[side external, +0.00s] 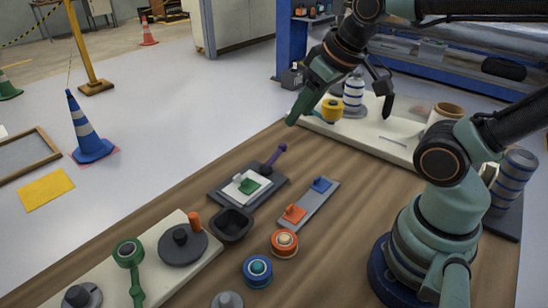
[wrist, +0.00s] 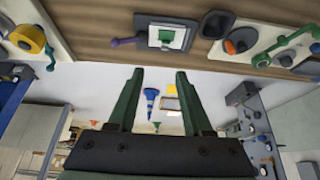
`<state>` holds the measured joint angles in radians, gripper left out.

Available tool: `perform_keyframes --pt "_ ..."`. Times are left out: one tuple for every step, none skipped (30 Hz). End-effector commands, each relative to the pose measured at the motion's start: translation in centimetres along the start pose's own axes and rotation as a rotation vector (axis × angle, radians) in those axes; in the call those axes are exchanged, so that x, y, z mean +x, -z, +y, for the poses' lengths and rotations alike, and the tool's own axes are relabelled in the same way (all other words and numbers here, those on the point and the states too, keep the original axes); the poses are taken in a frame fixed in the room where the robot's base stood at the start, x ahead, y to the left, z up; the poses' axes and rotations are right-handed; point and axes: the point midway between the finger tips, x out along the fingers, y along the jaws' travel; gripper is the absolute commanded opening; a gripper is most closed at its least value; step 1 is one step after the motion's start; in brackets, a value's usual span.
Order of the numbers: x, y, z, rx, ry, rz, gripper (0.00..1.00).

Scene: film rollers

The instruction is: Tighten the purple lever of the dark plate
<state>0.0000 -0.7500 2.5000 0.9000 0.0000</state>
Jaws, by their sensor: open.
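The dark plate (side external: 271,184) lies on the brown table and carries a white square with a green piece on it. The purple lever (side external: 274,158) sticks out from the plate's far right corner, with a rounded knob at its end. In the wrist view the plate (wrist: 140,31) is at the top, and the purple lever (wrist: 125,42) points left from it. My gripper (wrist: 160,74) is open with nothing between its green fingers. In the side view it is above and to the right of the lever, apart from it.
A grey strip with orange and blue blocks (side external: 309,206) and a black bowl (side external: 231,226) lie close to the plate. Orange (side external: 284,243) and blue (side external: 257,270) round pieces stand nearer the front. Pale boards with fittings flank the table at front left and back right.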

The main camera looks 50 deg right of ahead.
Motion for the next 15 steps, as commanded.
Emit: perform_keyframes --pt "0.0 0.0 0.0 0.0 0.0 0.0 0.5" --pt "0.0 0.0 0.0 0.0 0.0 0.0 0.5" --pt "0.0 0.0 0.0 0.0 0.0 0.0 0.5" --pt "0.0 0.0 0.0 0.0 0.0 0.0 0.5" --pt "0.0 0.0 0.0 0.0 0.0 0.0 0.54" --pt "0.0 0.0 0.0 -0.001 0.0 0.0 0.67" --pt "0.0 0.1 0.0 -0.004 -0.001 -0.001 0.67" --pt "0.1 0.1 0.1 -0.01 -0.001 -0.004 0.67" --pt "0.2 0.3 0.2 -0.022 -0.003 -0.008 0.67" --pt "0.3 0.5 0.3 -0.037 -0.005 -0.015 0.67" --pt "0.5 0.7 0.5 -0.056 -0.007 -0.022 0.67" --pt "0.8 1.1 0.8 -0.089 -0.011 -0.034 0.67" --pt "1.1 1.4 1.1 -0.118 -0.013 -0.045 0.67" --pt "1.4 1.8 1.4 -0.152 -0.016 -0.056 0.67" --pt "1.9 2.3 1.9 -0.201 -0.017 -0.074 0.67"
